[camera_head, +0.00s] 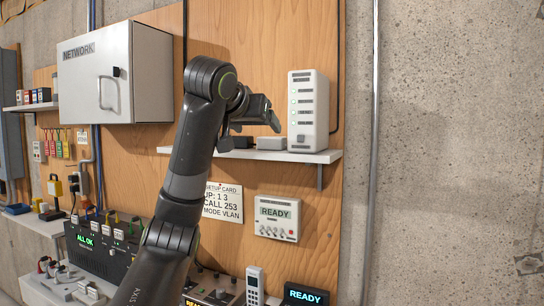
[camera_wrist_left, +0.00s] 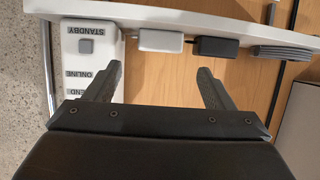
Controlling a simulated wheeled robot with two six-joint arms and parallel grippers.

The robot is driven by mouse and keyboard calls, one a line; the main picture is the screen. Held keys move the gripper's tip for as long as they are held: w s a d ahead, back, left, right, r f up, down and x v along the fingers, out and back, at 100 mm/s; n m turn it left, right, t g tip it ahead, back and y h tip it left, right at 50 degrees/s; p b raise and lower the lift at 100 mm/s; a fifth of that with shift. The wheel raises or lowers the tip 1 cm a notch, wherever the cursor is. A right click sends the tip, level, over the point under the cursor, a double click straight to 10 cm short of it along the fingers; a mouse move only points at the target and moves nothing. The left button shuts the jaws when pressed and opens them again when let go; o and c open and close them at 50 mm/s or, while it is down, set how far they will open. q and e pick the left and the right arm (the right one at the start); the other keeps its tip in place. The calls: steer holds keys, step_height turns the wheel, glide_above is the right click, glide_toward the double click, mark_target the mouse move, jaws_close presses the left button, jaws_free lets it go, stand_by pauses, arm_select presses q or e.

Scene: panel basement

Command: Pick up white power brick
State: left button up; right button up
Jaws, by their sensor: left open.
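The white power brick (camera_head: 270,143) lies on the white wall shelf (camera_head: 320,156), between a black brick (camera_head: 243,142) and a tall white unit with green lights (camera_head: 308,110). In the left wrist view the white power brick (camera_wrist_left: 161,41) looks pale grey and lies beyond the space between my fingertips. My left gripper (camera_head: 250,130) is open and empty, in front of and slightly above the bricks. Its two fingers (camera_wrist_left: 160,72) are spread apart in the wrist view, with a gap to the brick. My right gripper is not in view.
The tall white unit (camera_wrist_left: 88,45) and the black brick (camera_wrist_left: 215,47) flank the white brick closely. A grey ribbed object (camera_wrist_left: 282,52) lies farther along the shelf. A network cabinet (camera_head: 118,75) hangs at left. A vertical pipe (camera_head: 371,150) runs right of the shelf.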

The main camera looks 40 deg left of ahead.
arm_select(q)
steer(key=p+x, duration=0.1)
steer(key=x, duration=0.4)
steer(key=shift+w+a+f+p, duration=0.1)
steer(key=shift+w+a+p, duration=0.15)
steer(key=shift+w+p, duration=0.05)
steer(key=p+x, duration=0.1)
steer(key=x, duration=0.3)
steer(key=shift+w+p, duration=0.3)
steer(key=shift+p, duration=0.1)
steer(key=shift+w+a+f, duration=0.3)
steer(key=shift+w, duration=0.15)
steer(key=shift+s, duration=0.1)
steer(key=shift+d, duration=0.1)
steer(key=shift+c, duration=1)
steer(key=c, duration=0.6)
steer(key=shift+r, duration=0.1)
step_height(320, 180, up, 16)
steer(key=p, duration=0.1)
step_height(320, 180, up, 12)
steer(key=p, duration=0.5)
glide_above(269, 140)
steer(key=shift+w+a, duration=0.2)
steer(key=shift+w, duration=0.15)
